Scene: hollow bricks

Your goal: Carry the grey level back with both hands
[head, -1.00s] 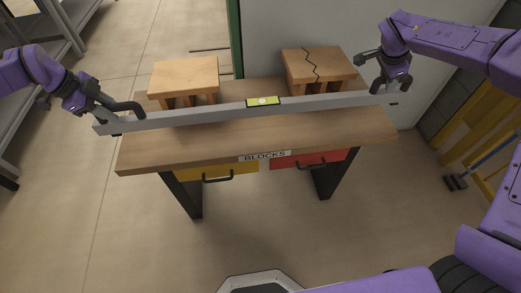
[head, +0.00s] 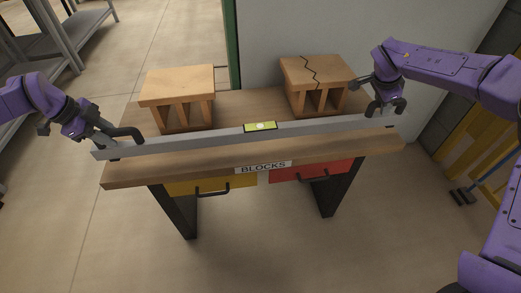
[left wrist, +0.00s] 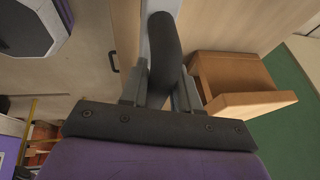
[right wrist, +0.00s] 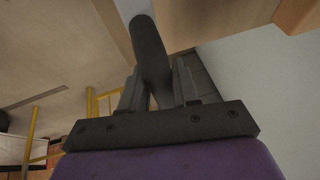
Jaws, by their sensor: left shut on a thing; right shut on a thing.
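The grey level (head: 205,138) is a long straight bar with a yellow-green vial window (head: 260,127) at its middle. It spans nearly the whole width of the workbench, in front of the two bricks. My left gripper (head: 117,143) is shut on its left end and my right gripper (head: 387,114) on its right end. The bar looks nearly straight, its right end higher in the picture. I cannot tell whether it touches the bench top. Grey strips of the level also show beyond the fingers in the left wrist view (left wrist: 147,30) and right wrist view (right wrist: 130,8).
The wooden bench top (head: 240,158) carries a plain hollow brick (head: 178,82) at left and a cracked hollow brick (head: 325,72) at right. Below are a yellow drawer (head: 235,182) and a red drawer (head: 300,174). Yellow railing (head: 462,150) stands at right; grey shelving (head: 75,30) at far left.

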